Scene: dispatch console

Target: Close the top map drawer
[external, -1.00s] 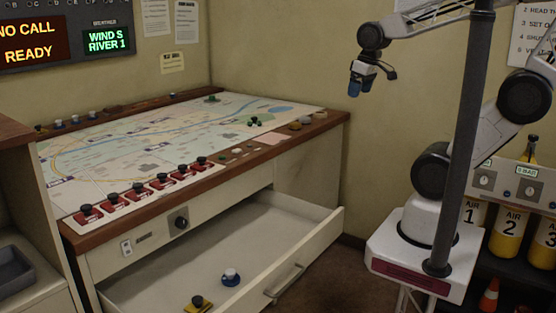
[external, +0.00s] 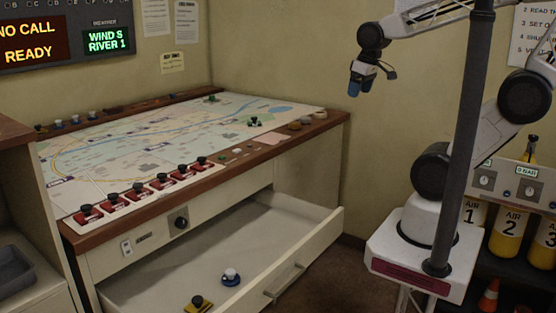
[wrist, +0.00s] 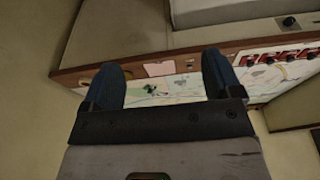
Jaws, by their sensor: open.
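The top map drawer (external: 318,236) is pulled well out below the map table (external: 300,129). It is cream, with a bar handle (external: 284,284) on its front panel. A blue and white piece (external: 230,277) and a yellow piece (external: 199,304) lie inside it. My gripper (external: 354,92) is high in the air, right of the table and above the drawer's level, apart from everything. In the wrist view its two blue fingers (wrist: 158,75) are spread with nothing between them, and the map table shows beyond them. The drawer also shows in the wrist view (wrist: 230,10), cut by the top edge.
Red-based knobs (external: 146,191) line the table's front edge. A round dark knob (external: 181,222) sits on the panel above the drawer. A dark upright post (external: 465,140) stands before my arm. Yellow air cylinders (external: 506,238) and an orange cone (external: 489,295) are at the right. Floor right of the drawer looks clear.

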